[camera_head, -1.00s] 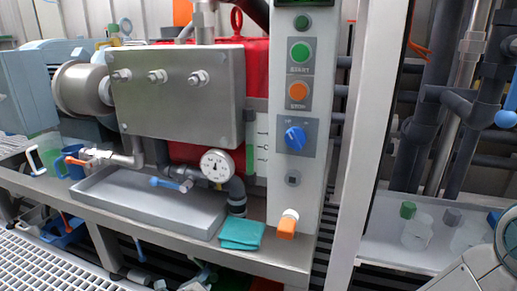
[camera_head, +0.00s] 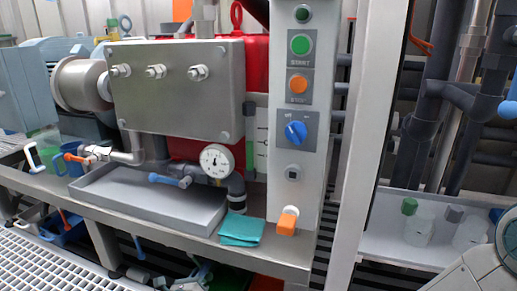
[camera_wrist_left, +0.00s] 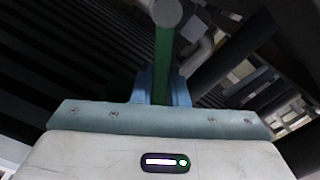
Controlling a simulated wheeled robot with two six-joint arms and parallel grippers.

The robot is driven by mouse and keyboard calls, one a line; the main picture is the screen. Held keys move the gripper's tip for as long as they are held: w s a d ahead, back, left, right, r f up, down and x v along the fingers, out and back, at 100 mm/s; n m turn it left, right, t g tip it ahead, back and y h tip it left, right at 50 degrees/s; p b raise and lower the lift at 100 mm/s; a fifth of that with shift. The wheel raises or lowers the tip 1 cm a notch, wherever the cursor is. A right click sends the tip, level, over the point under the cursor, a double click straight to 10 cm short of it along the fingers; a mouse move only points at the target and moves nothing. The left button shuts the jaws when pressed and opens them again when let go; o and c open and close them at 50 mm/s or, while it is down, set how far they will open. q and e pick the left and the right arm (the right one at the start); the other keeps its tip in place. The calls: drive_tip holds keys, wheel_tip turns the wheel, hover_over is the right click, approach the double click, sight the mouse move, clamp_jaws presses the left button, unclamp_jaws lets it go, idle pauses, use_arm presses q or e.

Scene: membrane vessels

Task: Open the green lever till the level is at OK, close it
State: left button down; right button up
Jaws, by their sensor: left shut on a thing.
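The green lever (camera_wrist_left: 163,62) fills the upper middle of the left wrist view as a long flat bar. It runs from a round grey end piece (camera_wrist_left: 168,13) down between the pale blue fingers of my left gripper (camera_wrist_left: 160,88). My left gripper is shut on the lever, with one finger on each side. In the head view a white level scale (camera_head: 261,150) with dark marks stands beside a narrow green strip (camera_head: 250,158), left of the control column. The liquid level and any OK label are too small to read. My right gripper is not in view.
The control column (camera_head: 292,220) carries a green START button (camera_head: 301,45), an orange button (camera_head: 298,84) and a blue knob (camera_head: 296,132). A round dial gauge (camera_head: 216,161), grey tray (camera_head: 150,200) and green cloth (camera_head: 241,229) are left of it. Dark pipes stand right.

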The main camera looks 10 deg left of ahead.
use_arm(q)
drive_tip(key=a+m, duration=0.1)
drive_tip(key=m, duration=0.1)
drive_tip(key=a+m+b, duration=0.1)
drive_tip(key=m, duration=0.1)
drive_tip(key=a+f+m+b, duration=0.1)
drive_tip(key=m, duration=0.2)
drive_tip(key=shift+w+a+f, duration=0.1)
drive_tip(key=shift+w+a, duration=0.05)
drive_tip(key=shift+a, duration=0.15)
drive_tip(key=c, duration=1.4)
unclamp_jaws()
